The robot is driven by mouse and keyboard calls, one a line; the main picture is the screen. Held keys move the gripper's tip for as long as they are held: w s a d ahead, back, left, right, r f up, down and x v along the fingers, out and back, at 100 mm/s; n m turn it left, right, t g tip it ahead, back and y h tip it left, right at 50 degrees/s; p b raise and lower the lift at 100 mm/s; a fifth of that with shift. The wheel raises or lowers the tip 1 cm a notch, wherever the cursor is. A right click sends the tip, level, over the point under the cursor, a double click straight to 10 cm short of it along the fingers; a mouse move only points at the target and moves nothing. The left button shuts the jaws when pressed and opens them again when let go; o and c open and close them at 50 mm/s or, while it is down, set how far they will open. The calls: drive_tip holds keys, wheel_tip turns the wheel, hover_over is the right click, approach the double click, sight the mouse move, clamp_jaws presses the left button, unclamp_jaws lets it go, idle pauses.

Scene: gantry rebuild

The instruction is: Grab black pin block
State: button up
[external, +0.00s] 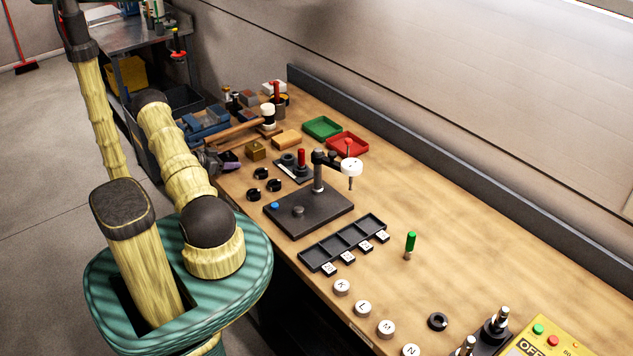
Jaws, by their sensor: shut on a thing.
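My gripper is not in view; my arm rises at the left and runs out of the top edge. Small black blocks with dotted white tops, such as the nearest block (328,269), stand in a row along the front of a black compartment tray (312,259). The tray compartments look empty. A black plate (283,172) with a red-topped peg and a dark ring lies farther back. I cannot tell which of these, if any, is the black pin block. Whatever my gripper holds is out of sight.
A black press stand (325,213) with an upright post stands behind the tray. A green-handled tool (410,243) stands upright to the right. Round white lettered caps (363,308) line the front edge. Green (322,127) and red (347,144) trays sit at the back.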

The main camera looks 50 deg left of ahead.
wheel_tip(320, 180, up, 10)
drive_tip(key=shift+f+b, duration=0.2)
drive_tip(key=shift+b, duration=0.85)
